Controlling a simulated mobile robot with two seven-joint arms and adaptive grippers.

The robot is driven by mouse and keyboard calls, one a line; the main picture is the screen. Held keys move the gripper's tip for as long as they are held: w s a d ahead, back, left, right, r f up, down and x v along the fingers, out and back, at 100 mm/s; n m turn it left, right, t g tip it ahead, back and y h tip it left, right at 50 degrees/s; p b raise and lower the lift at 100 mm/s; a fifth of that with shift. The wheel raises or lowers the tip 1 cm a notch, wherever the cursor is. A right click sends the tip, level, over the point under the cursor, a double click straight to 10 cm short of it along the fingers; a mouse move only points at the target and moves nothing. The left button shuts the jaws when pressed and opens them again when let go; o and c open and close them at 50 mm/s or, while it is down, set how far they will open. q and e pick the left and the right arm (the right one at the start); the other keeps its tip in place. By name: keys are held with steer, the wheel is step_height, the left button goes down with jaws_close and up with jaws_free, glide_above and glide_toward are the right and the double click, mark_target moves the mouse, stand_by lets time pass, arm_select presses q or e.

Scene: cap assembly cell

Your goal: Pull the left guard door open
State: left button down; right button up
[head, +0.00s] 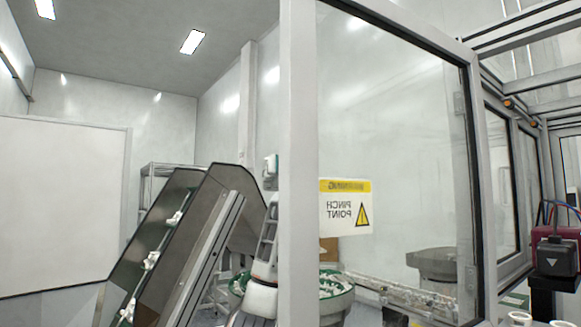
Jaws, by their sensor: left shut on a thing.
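The left guard door (298,120), a clear pane in a light grey frame, stands swung open across the middle and right of the head view. Its hinges show along its right edge. A yellow and white pinch point sign (345,207) reads mirrored through the pane. My left gripper (270,220) is just left of the door's free upright, partly hidden behind it. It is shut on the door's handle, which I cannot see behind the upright. My right gripper is not in view.
A dark inclined conveyor (190,235) with white caps stands left of the door. A green-lined bowl of white parts (333,284) shows through the pane. The cell's frame and a dark red and black device (556,255) are at the right.

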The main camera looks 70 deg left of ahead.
arm_select(q)
steer(key=shift+a, duration=0.25)
steer(key=c, duration=2.5)
jaws_free()
steer(key=shift+d, duration=0.1)
steer(key=shift+v, duration=3.8)
steer(key=shift+r, duration=0.1)
